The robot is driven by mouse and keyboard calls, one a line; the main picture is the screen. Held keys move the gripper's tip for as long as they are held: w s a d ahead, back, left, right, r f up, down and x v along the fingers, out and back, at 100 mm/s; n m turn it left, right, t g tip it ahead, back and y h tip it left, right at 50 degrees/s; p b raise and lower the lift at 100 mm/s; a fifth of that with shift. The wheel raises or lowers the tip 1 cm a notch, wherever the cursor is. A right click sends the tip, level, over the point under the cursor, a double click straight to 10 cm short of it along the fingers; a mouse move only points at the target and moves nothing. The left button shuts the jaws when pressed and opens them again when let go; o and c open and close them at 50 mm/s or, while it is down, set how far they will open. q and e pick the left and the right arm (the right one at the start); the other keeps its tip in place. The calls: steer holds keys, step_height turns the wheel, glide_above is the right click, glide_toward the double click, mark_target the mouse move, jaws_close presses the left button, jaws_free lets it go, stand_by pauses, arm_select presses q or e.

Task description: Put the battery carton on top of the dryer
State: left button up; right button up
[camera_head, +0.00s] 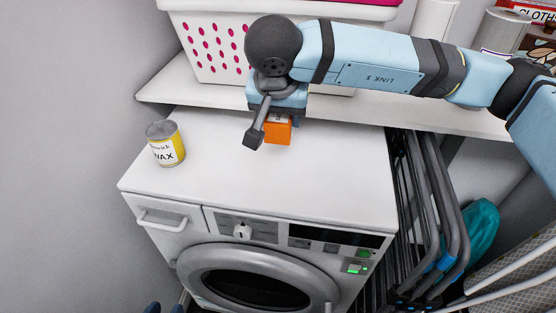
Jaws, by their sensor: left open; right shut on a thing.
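The battery carton (278,133), a small orange box, shows just below my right gripper (279,117) in the head view. That gripper is shut on the carton; its wrist hides the upper part. The carton is over the rear middle of the white dryer's top (230,180). I cannot tell whether its underside touches the top. My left gripper (165,309) shows only as two separated blue tips at the bottom edge. It is open, low in front of the dryer.
A wax tin (166,143) stands on the dryer's left side. A shelf (350,108) behind holds a white basket (209,47) and several containers. Folded racks (430,200) stand at the dryer's right. The dryer top's front and right are clear.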

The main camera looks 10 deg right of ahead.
step_height(320, 180, down, 6)
steer(key=shift+r+b, duration=0.1)
steer(key=shift+b, duration=0.25)
step_height(320, 180, down, 4)
steer(key=shift+f+b, duration=0.15)
steer(key=shift+b, duration=0.2)
steer(key=shift+f, duration=0.4)
arm_select(q)
steer(key=shift+w+d+r+t+h, duration=0.2)
steer(key=shift+w+r+t, duration=0.1)
steer(key=shift+r, duration=0.25)
steer(key=shift+w+d+r+t+h, duration=0.1)
steer(key=shift+w+d+r+t, duration=0.15)
steer(key=shift+r, duration=0.25)
steer(key=shift+w, duration=0.1)
arm_select(e)
steer(key=shift+f, duration=0.1)
steer(key=o, duration=1)
arm_select(q)
steer(key=shift+d, duration=0.2)
steer(key=shift+r, duration=0.15)
